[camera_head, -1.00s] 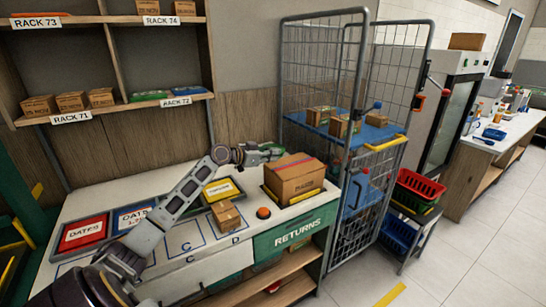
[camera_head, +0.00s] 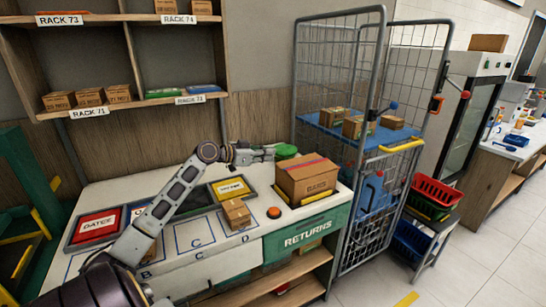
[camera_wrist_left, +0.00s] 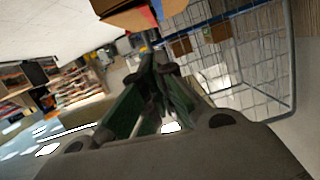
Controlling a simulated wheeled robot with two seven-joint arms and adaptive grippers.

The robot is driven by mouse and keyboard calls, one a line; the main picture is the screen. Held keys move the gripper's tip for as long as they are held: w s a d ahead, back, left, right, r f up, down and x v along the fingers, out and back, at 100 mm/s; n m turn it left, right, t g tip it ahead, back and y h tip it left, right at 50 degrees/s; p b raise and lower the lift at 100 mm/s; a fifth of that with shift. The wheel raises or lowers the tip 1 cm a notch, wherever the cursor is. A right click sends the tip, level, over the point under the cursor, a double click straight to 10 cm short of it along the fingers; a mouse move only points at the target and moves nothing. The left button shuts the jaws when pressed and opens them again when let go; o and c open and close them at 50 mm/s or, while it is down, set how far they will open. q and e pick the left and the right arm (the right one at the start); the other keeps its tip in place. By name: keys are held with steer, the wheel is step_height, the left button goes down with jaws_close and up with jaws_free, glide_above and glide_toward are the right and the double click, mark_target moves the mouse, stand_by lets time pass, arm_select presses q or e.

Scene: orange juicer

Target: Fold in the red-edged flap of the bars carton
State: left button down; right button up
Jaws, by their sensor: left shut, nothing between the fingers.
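The brown bars carton (camera_head: 306,181) stands upright at the right part of the returns counter, with red and blue edging along its top. In the left wrist view part of the carton (camera_wrist_left: 135,17) shows at the top, with a red and a blue edge; how far the red-edged flap is folded is hard to tell. My left gripper (camera_head: 270,152) is behind and left of the carton at about its top height, shut and empty. Its green fingers (camera_wrist_left: 161,72) are close together in the left wrist view, below the carton and apart from it. My right gripper is not seen.
A smaller carton (camera_head: 236,213) and an orange button (camera_head: 274,212) are on the counter (camera_head: 215,255) left of the bars carton. A wire cage trolley (camera_head: 345,60) stands close on the right. Shelves (camera_head: 140,102) hang above at the left.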

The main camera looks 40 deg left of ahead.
arm_select(q)
steer(key=shift+s+a+r, duration=0.15)
steer(key=shift+s+a, duration=0.05)
steer(key=shift+s, duration=0.35)
